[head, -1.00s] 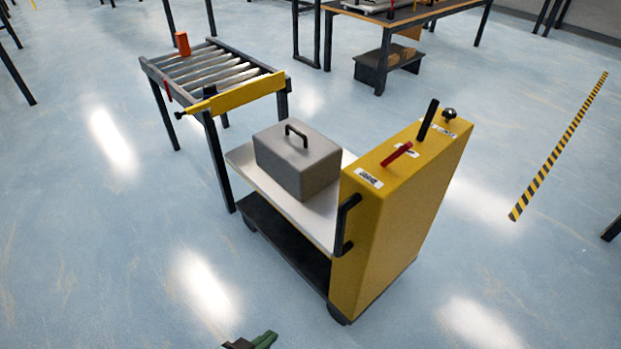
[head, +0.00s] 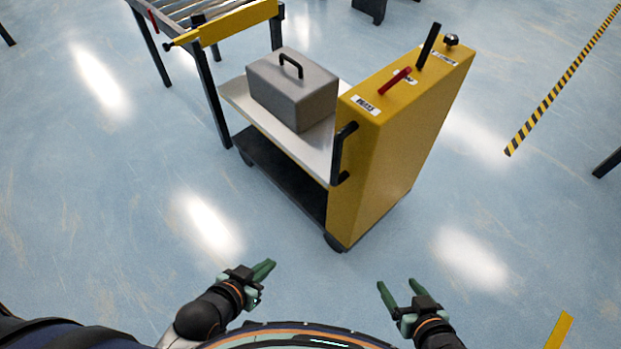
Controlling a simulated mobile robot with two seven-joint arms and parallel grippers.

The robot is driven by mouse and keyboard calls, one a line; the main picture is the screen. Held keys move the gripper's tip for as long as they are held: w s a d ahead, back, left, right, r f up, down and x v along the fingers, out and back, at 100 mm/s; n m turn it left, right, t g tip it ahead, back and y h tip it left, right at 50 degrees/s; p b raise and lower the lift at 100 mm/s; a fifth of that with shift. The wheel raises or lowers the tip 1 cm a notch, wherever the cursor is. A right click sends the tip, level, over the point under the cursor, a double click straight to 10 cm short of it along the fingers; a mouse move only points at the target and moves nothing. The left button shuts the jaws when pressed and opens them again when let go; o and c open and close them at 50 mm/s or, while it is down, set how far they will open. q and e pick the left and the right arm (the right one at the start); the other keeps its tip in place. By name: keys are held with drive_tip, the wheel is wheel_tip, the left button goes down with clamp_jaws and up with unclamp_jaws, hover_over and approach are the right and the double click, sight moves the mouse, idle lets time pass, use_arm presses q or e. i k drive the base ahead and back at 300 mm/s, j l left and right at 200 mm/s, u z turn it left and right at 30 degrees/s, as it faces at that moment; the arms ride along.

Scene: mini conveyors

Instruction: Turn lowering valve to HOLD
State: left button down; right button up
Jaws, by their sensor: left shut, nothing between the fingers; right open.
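The yellow lift cart (head: 378,180) stands ahead of me. On its sloped top are a red lever (head: 395,82), a black lever (head: 428,46) and a black knob (head: 451,40), each beside a small white label. The label print is too small to read, so I cannot tell which control is the lowering valve. My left gripper (head: 266,272) is shut and empty, low over the floor in front of the cart. My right gripper (head: 399,290) is open and empty, also low and to the right. Both are well apart from the cart.
A grey case (head: 292,90) with a black handle sits on the cart's pale platform (head: 240,97). A roller conveyor with a yellow bar (head: 238,23) stands behind, at the left. Black-and-yellow floor tape (head: 560,85) runs at the right. The floor between me and the cart is clear.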

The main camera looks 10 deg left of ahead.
sight(452, 40)
drive_tip(key=l+u, duration=0.1)
drive_tip(key=u, duration=0.5)
drive_tip(key=l+u, duration=0.7)
drive_tip(key=l, duration=0.15)
drive_tip(key=l+u, duration=0.15)
drive_tip(key=l, duration=0.3)
drive_tip(key=k+l+u, duration=0.1)
drive_tip(key=l, duration=0.35)
